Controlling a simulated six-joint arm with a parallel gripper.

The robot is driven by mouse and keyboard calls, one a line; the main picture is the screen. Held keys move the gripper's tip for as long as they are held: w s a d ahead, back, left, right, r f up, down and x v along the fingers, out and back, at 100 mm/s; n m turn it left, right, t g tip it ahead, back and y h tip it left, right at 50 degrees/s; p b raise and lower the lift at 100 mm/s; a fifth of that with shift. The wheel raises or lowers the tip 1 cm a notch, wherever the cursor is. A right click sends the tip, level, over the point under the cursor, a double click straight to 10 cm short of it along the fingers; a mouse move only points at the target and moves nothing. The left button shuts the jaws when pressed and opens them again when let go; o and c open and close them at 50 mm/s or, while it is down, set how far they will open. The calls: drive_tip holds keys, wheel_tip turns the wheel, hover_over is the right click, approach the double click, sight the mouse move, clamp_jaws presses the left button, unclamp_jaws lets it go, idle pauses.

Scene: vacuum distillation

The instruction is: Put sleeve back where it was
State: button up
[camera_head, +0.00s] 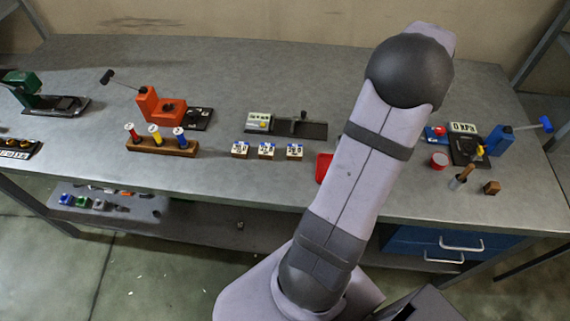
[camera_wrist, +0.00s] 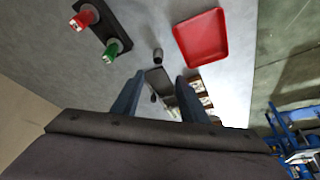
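No part is labelled as the sleeve, and I cannot tell for sure which one it is. In the wrist view, a small dark grey cylinder (camera_wrist: 158,55) stands on the grey table just beyond my fingertips. My gripper (camera_wrist: 159,78) shows there with its two blue-grey fingers wide apart and nothing seen held between them. A dark plate (camera_wrist: 157,76) with a small dark knob lies further below, seen through the gap. In the head view my arm hides the gripper and part of the table behind it.
A red tray (camera_wrist: 202,38) lies right of the cylinder; the head view shows its edge (camera_head: 323,167). A dark stand (camera_wrist: 103,22) holds red and green pieces. A wooden rack (camera_head: 163,147), white labelled blocks (camera_head: 267,150) and an orange device (camera_head: 162,107) stand left of my arm.

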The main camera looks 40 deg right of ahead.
drive_tip(key=w+a+g, duration=0.2)
drive_tip(key=w+a, duration=0.4)
drive_tip(key=a, duration=0.7)
drive_tip(key=s+a+f, duration=0.1)
drive_tip(key=s+a, duration=0.1)
drive_tip(key=a, duration=0.6)
drive_tip(key=s+a+f+m+g, duration=0.1)
drive_tip(key=s+a+f, duration=0.1)
drive_tip(key=a, duration=0.7)
drive_tip(key=s+a+f+m+g+h, duration=0.1)
drive_tip(key=s+a, duration=0.3)
drive_tip(key=a, duration=0.5)
drive_tip(key=shift+a+f, duration=0.15)
drive_tip(key=shift+f, duration=0.1)
drive_tip(key=shift+f, duration=0.1)
wheel_tip(320, 180, down, 12)
drive_tip(key=b, duration=1.2)
